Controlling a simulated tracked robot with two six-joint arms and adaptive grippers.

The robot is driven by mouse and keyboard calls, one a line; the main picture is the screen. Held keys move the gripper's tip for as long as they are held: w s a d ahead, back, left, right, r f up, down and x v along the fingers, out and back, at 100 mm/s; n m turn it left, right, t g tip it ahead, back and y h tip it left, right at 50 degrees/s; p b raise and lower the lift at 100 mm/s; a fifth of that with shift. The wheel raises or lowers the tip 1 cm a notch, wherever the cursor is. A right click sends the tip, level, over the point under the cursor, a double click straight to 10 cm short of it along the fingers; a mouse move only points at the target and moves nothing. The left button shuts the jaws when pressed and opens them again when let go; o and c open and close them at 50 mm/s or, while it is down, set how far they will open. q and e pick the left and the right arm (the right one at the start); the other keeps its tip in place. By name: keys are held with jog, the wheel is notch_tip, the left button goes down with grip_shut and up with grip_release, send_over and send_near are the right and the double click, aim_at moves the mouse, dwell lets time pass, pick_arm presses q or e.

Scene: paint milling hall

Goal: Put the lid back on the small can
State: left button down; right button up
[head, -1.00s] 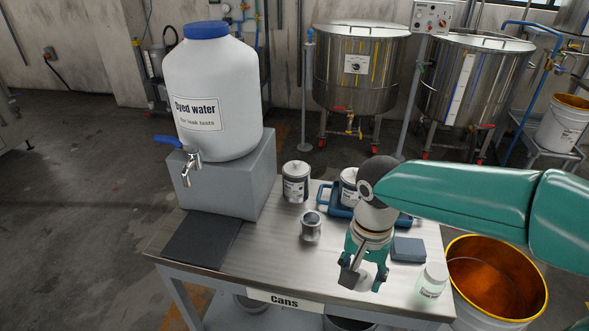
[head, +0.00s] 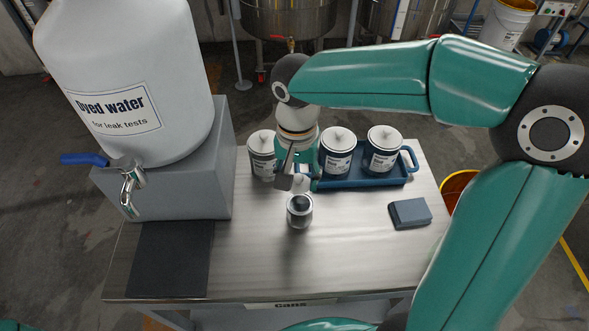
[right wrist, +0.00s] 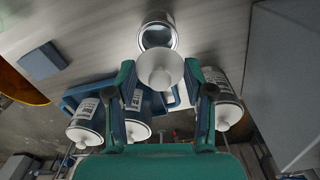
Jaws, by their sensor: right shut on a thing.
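The small open can (head: 299,216), silvery metal, stands upright on the metal table, its dark opening facing up. It also shows in the right wrist view (right wrist: 158,20), beyond the lid. My right gripper (head: 297,182) is just behind and above the can in the head view. It is shut on the pale round lid (right wrist: 160,66), which has a knob. The lid overlaps part of the can's opening in the wrist view; it appears apart from the rim, though the exact gap is unclear. My left gripper is out of view.
A blue tray (head: 362,180) with two lidded cans stands behind to the right. Another lidded can (head: 261,150) is close left of my gripper. A blue-grey block (head: 410,213) lies right. The dyed water container (head: 125,75) stands left above a dark mat (head: 170,262). The front middle is clear.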

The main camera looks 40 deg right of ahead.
jog(key=shift+s+d+f+b, duration=0.1)
jog(key=shift+s+f+b, duration=0.05)
jog(key=shift+f+b, duration=2.2)
jog(key=shift+f, duration=0.65)
jog(key=shift+s+r, duration=0.1)
jog(key=shift+f, duration=0.2)
jog(key=o, duration=1.2)
jog(key=shift+r, duration=0.1)
